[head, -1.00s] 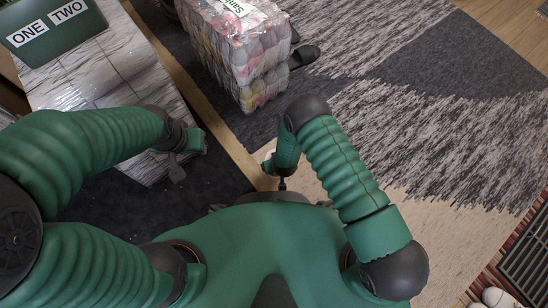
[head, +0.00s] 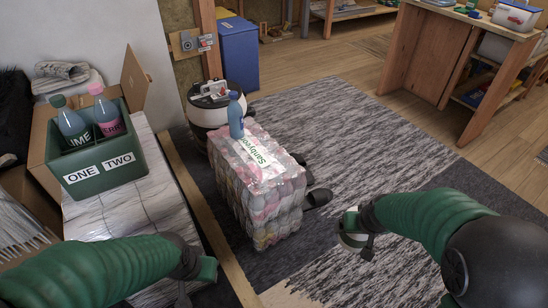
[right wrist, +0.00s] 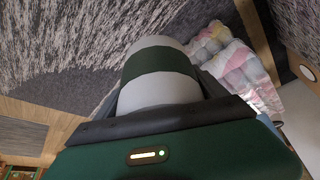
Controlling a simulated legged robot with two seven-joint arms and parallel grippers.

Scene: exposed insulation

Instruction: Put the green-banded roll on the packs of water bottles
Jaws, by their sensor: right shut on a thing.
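The green-banded roll, a pale cylinder with a dark green band (right wrist: 160,63), sits in my right gripper (right wrist: 158,92). In the head view the roll (head: 351,222) shows partly, with the right gripper (head: 357,238) shut on it, above the floor and right of the packs. The packs of water bottles (head: 262,190) are a wrapped stack on the rug with a white label on top; they also show in the right wrist view (right wrist: 222,62). A blue bottle (head: 236,118) stands on the stack's far end. My left gripper (head: 198,283) is low at left; its opening is unclear.
A green crate (head: 95,178) with two bottles stands on a wrapped pile left of the packs. A round white and black machine (head: 208,105) is behind the packs. Dark slippers (head: 318,197) lie at their right side. Open rug lies to the right; a wooden bench (head: 445,70) stands farther back.

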